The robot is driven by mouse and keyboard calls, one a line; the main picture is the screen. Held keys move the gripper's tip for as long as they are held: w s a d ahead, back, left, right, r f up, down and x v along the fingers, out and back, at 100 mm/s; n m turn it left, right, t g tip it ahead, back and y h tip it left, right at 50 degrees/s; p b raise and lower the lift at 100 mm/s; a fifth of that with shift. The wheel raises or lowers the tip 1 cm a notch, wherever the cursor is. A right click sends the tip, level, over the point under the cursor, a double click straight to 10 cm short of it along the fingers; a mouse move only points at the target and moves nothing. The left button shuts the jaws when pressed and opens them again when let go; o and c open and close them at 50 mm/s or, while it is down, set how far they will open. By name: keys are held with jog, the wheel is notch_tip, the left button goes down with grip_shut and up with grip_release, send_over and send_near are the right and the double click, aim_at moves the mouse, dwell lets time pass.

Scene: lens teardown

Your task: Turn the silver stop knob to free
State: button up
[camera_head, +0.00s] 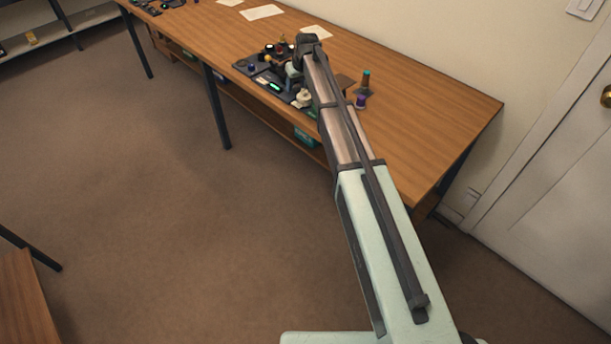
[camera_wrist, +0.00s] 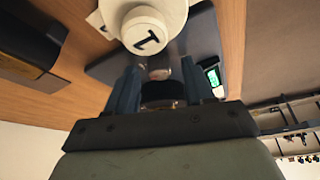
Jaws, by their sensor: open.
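My gripper (camera_wrist: 158,72) is open, with its two dark blue fingers apart in the wrist view. A small pale, rounded piece (camera_wrist: 159,74) with a dark band below it shows between the fingers; I cannot tell whether it is the silver stop knob or whether the fingers touch it. In the head view my gripper (camera_head: 293,69) is small and low over the dark device board (camera_head: 243,66), partly hidden by my arm. No silver knob can be made out for sure there.
A white round part (camera_wrist: 147,27) with a dark mark sits just beyond the fingertips. A green lit display (camera_wrist: 212,77) is right of them. On the wooden table (camera_head: 440,100), spools (camera_head: 361,101) stand right of my arm and paper sheets (camera_head: 262,12) lie behind. The table's right end is clear.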

jog(key=m+h, duration=0.1)
jog(key=m, duration=0.1)
jog(key=m+h, duration=0.1)
jog(key=m, duration=0.2)
jog(key=shift+a+m, duration=0.2)
jog(key=shift+m, duration=0.1)
jog(key=m+h, duration=0.2)
jog(key=m, duration=0.3)
jog(key=shift+a, duration=0.15)
jog(key=v, duration=1.4)
jog(key=s+a+f+n+t, duration=0.15)
jog(key=a+f, duration=0.25)
jog(key=f, duration=0.4)
jog(key=s+a+f+n, duration=0.1)
jog(key=s+a+f, duration=0.2)
jog(key=a+f, duration=0.3)
jog(key=s+d+f+g, duration=0.1)
jog(key=s+d+f, duration=0.3)
jog(key=f, duration=0.3)
jog(key=s+d+f+n+g, duration=0.1)
jog(key=s+d+f, duration=0.4)
jog(key=d+f, duration=0.2)
jog(key=s+d+f+g, duration=0.2)
jog(key=s+d+f, duration=0.2)
jog(key=f, duration=0.5)
jog(key=shift+s+d, duration=0.2)
jog(key=shift+d, duration=0.45)
jog(key=shift+n, duration=0.25)
